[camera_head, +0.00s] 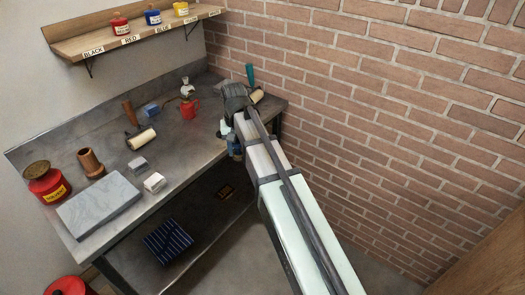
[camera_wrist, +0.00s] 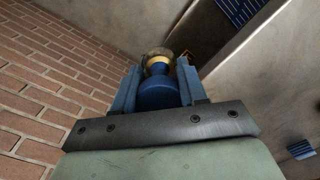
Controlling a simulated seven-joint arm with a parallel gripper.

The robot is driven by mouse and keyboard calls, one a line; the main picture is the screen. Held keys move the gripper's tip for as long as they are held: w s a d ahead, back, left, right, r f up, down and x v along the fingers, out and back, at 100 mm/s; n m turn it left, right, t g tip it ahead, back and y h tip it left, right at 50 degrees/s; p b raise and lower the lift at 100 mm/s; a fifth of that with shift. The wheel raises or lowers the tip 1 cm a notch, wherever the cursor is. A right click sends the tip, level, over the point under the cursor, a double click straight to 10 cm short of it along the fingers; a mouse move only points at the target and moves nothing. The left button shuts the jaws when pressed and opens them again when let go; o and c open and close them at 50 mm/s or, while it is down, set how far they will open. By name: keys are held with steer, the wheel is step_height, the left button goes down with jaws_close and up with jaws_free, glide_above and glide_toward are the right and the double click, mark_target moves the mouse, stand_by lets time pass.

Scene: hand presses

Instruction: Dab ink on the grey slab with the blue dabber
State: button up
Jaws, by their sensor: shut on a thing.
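The grey slab (camera_head: 98,205) lies flat on the left front part of the bench in the head view. My gripper (camera_head: 234,148) is at the right end of the bench, well apart from the slab and partly hidden by my arm. In the wrist view my gripper (camera_wrist: 158,85) is shut on the blue dabber (camera_wrist: 157,93). The dabber has a blue handle, a yellowish band and a darker tan end beyond the fingers. I cannot make out the dabber clearly in the head view.
A roller (camera_head: 141,138), blue block (camera_head: 151,109) and red can (camera_head: 188,108) stand farther back. A shelf (camera_head: 135,40) holds ink pots. A brick wall (camera_head: 390,90) rises at right.

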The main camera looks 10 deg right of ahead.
steer(key=s+a+r, duration=0.1)
steer(key=a+r, duration=0.1)
steer(key=a, duration=0.9)
steer(key=s+a+r, duration=0.2)
steer(key=a, duration=1)
step_height(320, 180, up, 4)
glide_above(98, 201)
steer(key=shift+a+f, duration=0.15)
steer(key=shift+f, duration=2.6)
steer(key=shift+f, duration=0.6)
steer(key=shift+r, duration=0.15)
step_height(98, 201, up, 7)
steer(key=shift+w, duration=0.1)
